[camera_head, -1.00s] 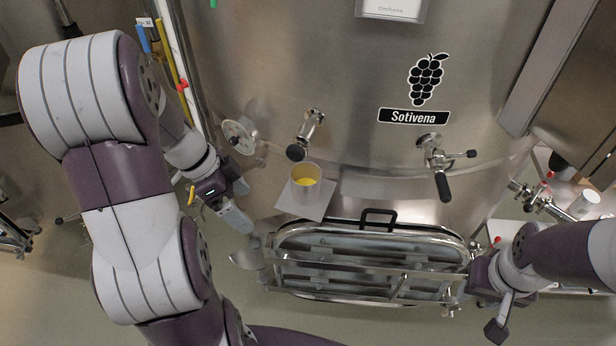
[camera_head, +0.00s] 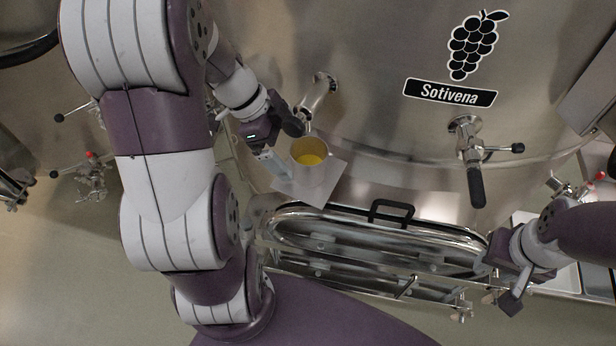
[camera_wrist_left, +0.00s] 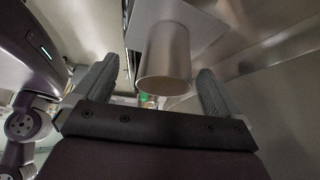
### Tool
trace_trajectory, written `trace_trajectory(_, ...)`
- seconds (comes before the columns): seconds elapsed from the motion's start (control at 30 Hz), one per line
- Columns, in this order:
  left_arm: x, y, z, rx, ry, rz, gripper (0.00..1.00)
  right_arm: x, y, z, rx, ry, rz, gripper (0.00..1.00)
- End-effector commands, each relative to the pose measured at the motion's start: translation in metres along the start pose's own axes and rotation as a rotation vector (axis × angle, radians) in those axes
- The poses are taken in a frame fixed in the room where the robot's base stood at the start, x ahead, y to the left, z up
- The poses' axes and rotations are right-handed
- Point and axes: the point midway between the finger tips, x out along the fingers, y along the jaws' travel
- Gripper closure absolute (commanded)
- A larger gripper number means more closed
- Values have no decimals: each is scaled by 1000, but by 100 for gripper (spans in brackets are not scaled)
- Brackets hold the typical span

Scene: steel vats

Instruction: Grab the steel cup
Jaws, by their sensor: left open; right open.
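The steel cup (camera_head: 309,172) stands upright on a light square plate (camera_head: 320,193), with yellow liquid inside. My left gripper (camera_head: 280,148) is open, immediately left of the cup in the head view. In the left wrist view the cup (camera_wrist_left: 166,58) shows between the two spread grey fingers of the left gripper (camera_wrist_left: 157,68); whether either finger touches it I cannot tell. My right gripper (camera_head: 508,285) is at the lower right, away from the cup; it is open, though its fingers are hard to make out.
A large steel vat (camera_head: 400,40) stands behind the cup. A tap (camera_head: 316,97) sticks out just above the cup. A valve with a black handle (camera_head: 474,185) is to the right. A hatch with a black handle (camera_head: 391,213) lies below and right.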

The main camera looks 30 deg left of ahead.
Motion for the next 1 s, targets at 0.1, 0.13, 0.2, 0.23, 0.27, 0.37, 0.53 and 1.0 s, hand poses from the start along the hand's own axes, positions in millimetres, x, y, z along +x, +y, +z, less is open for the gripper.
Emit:
trace_trajectory(0.1, 21, 1, 3, 2, -1, -1, 2, 22, 0, 2, 0, 2, 0, 57)
trace_trajectory(0.13, 28, 1, 4, 3, -1, 0, 2, 30, 0, 3, 0, 2, 0, 57)
trace_trajectory(0.2, 38, 2, 1, 1, -1, 1, 2, 33, 0, 3, 0, 1, 0, 57)
trace_trajectory(0.23, 38, 2, -3, 0, 1, 3, 2, 25, 0, 3, 0, 0, 0, 57)
trace_trajectory(0.27, 40, 2, -5, -1, 1, 4, 2, 20, 0, 2, 0, 0, 0, 57)
trace_trajectory(0.37, 51, 2, -4, -1, 0, 1, 2, 17, 0, 1, 0, 2, 0, 57)
trace_trajectory(0.53, 53, 2, -3, -1, -1, -2, 2, 18, 0, 2, 0, 1, 0, 57)
trace_trajectory(1.0, 53, 2, -2, -1, -1, -1, 69, 19, 0, 2, 0, 1, 0, 57)
